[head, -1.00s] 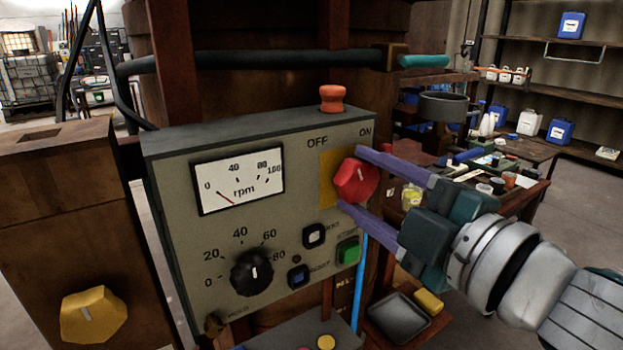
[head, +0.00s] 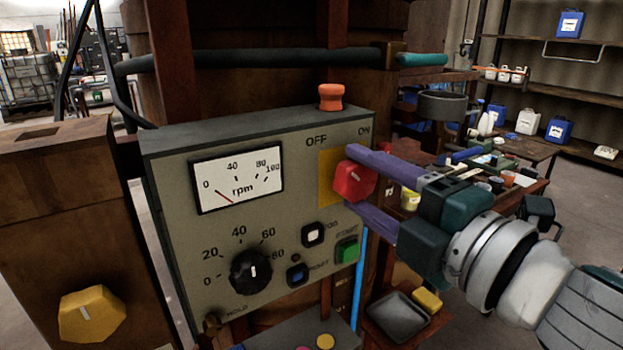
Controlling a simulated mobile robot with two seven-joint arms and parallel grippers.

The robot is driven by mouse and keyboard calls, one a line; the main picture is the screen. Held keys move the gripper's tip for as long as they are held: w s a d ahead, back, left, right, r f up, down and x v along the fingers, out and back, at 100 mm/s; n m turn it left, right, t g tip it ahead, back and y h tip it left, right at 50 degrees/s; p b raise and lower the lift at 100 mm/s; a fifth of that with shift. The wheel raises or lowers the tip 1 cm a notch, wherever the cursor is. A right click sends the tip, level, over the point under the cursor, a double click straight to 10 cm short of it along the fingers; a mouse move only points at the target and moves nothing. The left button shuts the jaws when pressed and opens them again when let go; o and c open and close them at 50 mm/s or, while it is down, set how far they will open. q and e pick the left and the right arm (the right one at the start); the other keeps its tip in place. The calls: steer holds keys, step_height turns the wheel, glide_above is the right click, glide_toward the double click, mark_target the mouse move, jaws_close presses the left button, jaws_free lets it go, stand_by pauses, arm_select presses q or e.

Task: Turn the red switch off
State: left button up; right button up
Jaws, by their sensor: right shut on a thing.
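The red switch (head: 350,182) is a red knob on a yellow plate (head: 326,172) at the right side of the grey control panel (head: 215,235). The labels OFF and ON are printed above it, OFF to the left and ON to the right. A small pale mark shows on the knob's face; which label it points at is hard to tell. My right gripper (head: 352,183) comes in from the right, with its two purple fingers shut on the red switch, one above and one below. The fingers cover part of the knob. My left gripper is not in view.
An orange button (head: 331,97) stands on top of the panel. Below the switch are a green button (head: 347,250), a white button (head: 313,234), a blue button (head: 298,275) and a black dial (head: 251,271). A dark pipe (head: 260,62) runs above. A yellow knob (head: 92,313) is at lower left.

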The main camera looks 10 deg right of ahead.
steer(key=o, duration=1.4)
steer(key=b+v, duration=0.2)
steer(key=v, duration=0.8)
